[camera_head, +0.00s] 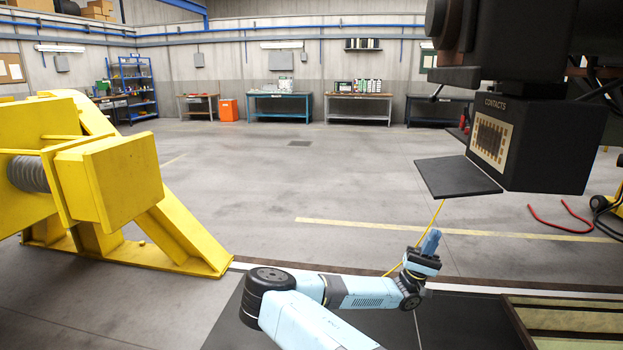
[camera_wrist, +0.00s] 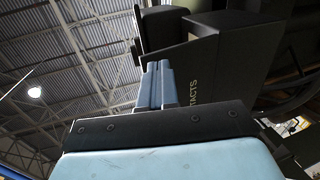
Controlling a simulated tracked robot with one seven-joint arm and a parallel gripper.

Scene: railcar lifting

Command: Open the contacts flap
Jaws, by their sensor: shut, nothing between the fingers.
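The contacts flap (camera_head: 458,177) is a flat dark plate standing out roughly level from the lower front of the black contacts box (camera_head: 550,150). Above it, a pale panel with rows of copper-coloured contacts (camera_head: 490,138) is exposed under the word CONTACTS. My gripper (camera_head: 432,238) is shut and empty, pointing upward below the flap and apart from it. In the wrist view my shut blue fingers (camera_wrist: 158,75) stand in front of the dark box (camera_wrist: 215,65), whose lettering is partly hidden. I cannot make out the flap there.
A large yellow buffer stop (camera_head: 110,185) stands at the left. A dark coupler body (camera_head: 530,45) hangs above the contacts box. A red hose (camera_head: 562,222) lies on the floor at the right. Workbenches (camera_head: 280,107) line the far wall, with open floor before them.

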